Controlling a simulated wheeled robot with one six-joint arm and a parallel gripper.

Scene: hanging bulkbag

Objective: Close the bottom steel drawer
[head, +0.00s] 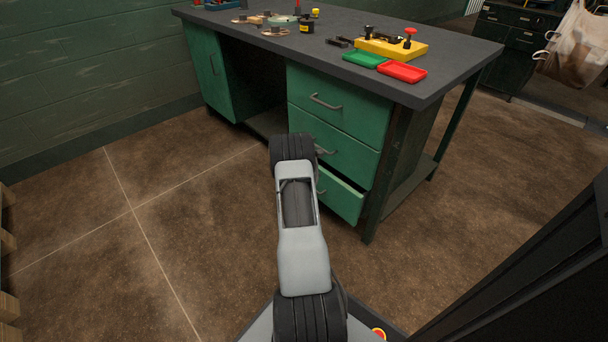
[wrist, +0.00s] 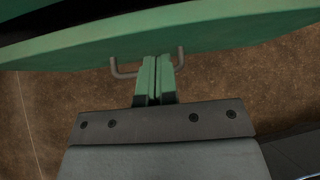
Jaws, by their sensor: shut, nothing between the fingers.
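The bottom steel drawer (head: 341,196) is green and stands partly open from the workbench, with a dark gap above its front. My arm covers its left part in the head view. In the wrist view the drawer front (wrist: 230,38) spans the top, with its grey bar handle (wrist: 125,73) below it. My gripper (wrist: 158,60) is shut and empty, its green fingertips between the two ends of the handle, close to the drawer front. I cannot tell whether they touch. The gripper is hidden behind my arm in the head view.
The middle drawer (head: 350,158) and top drawer (head: 345,108) are closed above. The bench top (head: 450,60) carries a green tray (head: 364,60), a red tray (head: 402,72) and a yellow block (head: 390,47). The brown floor to the left is clear. A bulk bag (head: 575,45) hangs at far right.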

